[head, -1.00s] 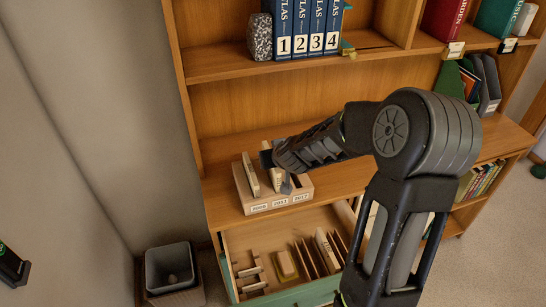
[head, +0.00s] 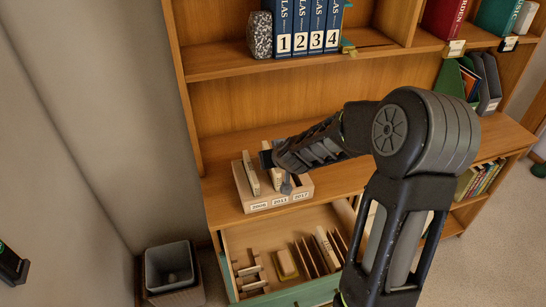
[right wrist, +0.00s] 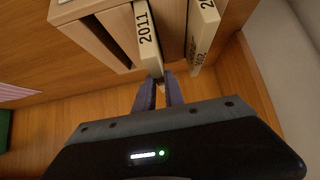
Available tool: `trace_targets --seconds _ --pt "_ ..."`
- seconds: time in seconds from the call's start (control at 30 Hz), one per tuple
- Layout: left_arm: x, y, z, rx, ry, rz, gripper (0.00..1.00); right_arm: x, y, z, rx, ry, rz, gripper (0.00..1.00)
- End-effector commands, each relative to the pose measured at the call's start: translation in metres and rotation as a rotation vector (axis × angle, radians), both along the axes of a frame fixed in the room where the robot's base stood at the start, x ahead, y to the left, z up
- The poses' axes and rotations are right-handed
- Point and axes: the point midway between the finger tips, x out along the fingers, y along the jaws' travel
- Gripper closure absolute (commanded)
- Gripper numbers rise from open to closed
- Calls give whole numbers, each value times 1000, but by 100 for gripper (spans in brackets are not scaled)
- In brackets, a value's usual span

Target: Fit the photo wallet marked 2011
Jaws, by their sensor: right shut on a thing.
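The cream photo wallet marked 2011 (right wrist: 147,38) is upright at the wooden slotted box (right wrist: 88,40). My right gripper (right wrist: 158,92) is shut on the wallet's near end in the right wrist view. In the head view the box (head: 247,196) stands on the shelf with several year labels on its front. The held wallet (head: 278,178) is at the middle slot, partly covered by my right gripper (head: 275,170); how deep it sits is hidden. Another wallet (head: 252,174) stands in the left slot. My left gripper (head: 12,266) is at the left edge, its jaws unclear.
An open drawer (head: 232,268) below holds dividers and small items. Numbered atlases (head: 317,28) and a speckled block (head: 259,36) stand on the shelf above. A grey bin (head: 169,268) is on the floor at left. The shelf right of the box is partly behind my arm.

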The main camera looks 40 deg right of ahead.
Motion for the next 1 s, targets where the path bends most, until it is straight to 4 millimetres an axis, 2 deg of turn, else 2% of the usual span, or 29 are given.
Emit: trace_targets --seconds 1.0 --pt "0 0 -15 0 0 0 68 0 0 -16 0 -1 0 100"
